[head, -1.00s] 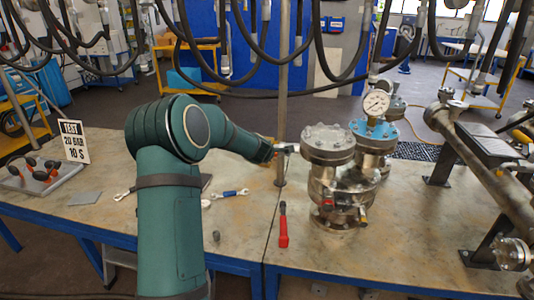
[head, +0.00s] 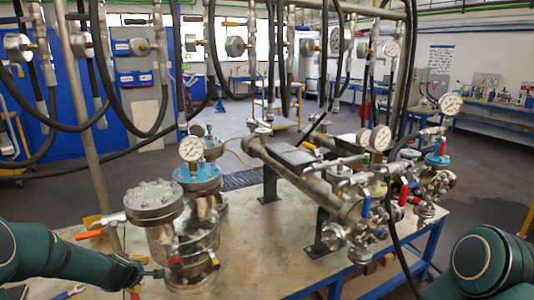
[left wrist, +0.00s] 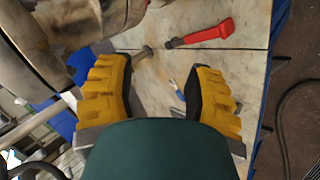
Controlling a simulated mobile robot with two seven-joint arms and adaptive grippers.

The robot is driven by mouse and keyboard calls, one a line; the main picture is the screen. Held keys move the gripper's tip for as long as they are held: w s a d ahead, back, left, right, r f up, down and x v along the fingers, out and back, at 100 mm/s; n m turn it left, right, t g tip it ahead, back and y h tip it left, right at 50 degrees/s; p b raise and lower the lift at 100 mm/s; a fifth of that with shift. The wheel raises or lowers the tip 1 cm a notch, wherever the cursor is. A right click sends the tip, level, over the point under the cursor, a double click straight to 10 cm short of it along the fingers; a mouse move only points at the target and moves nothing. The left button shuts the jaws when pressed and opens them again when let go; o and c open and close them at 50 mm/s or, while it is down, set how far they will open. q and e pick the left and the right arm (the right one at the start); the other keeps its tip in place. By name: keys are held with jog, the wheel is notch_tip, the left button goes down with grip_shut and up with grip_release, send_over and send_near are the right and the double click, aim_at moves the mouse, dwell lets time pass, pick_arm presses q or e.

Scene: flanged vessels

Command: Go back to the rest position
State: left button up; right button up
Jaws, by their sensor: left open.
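My left arm (head: 60,258) comes in low at the left of the head view and ends close to the flanged vessel (head: 155,225). Its fingers do not show clearly there. In the left wrist view my left gripper (left wrist: 155,70) has its two yellow fingers apart with nothing held between them. Beyond the fingers are the bench top, a small bolt-like piece (left wrist: 143,54) and a red-handled tool (left wrist: 205,33). The vessel's metal body (left wrist: 75,30) fills the upper left, close to one finger. Part of my right arm (head: 485,265) shows at lower right; its gripper is out of view.
A gauge (head: 191,148) stands on a blue-flanged vessel (head: 197,177) behind the first. A pipe manifold (head: 310,190) with valves and gauges crosses the bench (head: 270,255). Bare bench lies between vessels and manifold.

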pick_arm(q)
jog(key=s+d+f+m+g+h, duration=0.2)
jog(key=s+d+f+m, duration=0.3)
jog(key=d, duration=0.5)
jog(key=s+d+f+m+g+h, duration=0.1)
jog(key=s+d+f+m+h, duration=0.2)
jog(key=d+f, duration=0.5)
jog(key=s+d+f+m+g+h, duration=0.1)
jog(key=s+d+f+m+g, duration=0.2)
jog(key=s+d+m, duration=0.5)
jog(key=s+d, duration=0.6)
jog(key=s, duration=0.3)
jog(key=shift+s+d+f+g+h, duration=0.15)
jog(key=shift+s+d+g+h, duration=0.15)
jog(key=shift+s+d, duration=0.05)
jog(key=shift+o, duration=0.2)
